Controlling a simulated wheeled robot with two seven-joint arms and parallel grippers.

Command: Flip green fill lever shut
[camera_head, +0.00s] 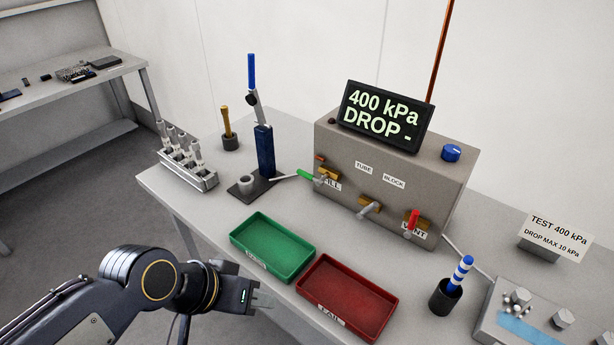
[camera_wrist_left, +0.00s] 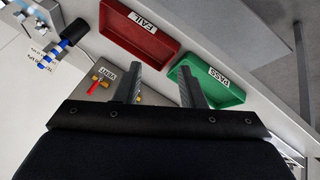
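The green fill lever (camera_head: 307,175) sticks out to the left from its brass valve (camera_head: 328,174) on the front of the grey test block (camera_head: 390,170), roughly level. The FILL label is partly covered by the valve. My left gripper (camera_head: 264,299) is low in front of the green tray, well short of the lever and touching nothing. In the left wrist view its two fingers (camera_wrist_left: 158,88) stand apart with nothing between them. The green lever cannot be made out in that view. My right gripper is not in view.
A red vent lever (camera_head: 413,219) points up, right of a middle valve (camera_head: 369,208). A green PASS tray (camera_head: 272,225) and red FAIL tray (camera_head: 372,338) lie before the block. A blue-handled press (camera_head: 264,150) and tube rack (camera_head: 190,178) stand left. The display (camera_head: 383,116) reads 400 kPa DROP.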

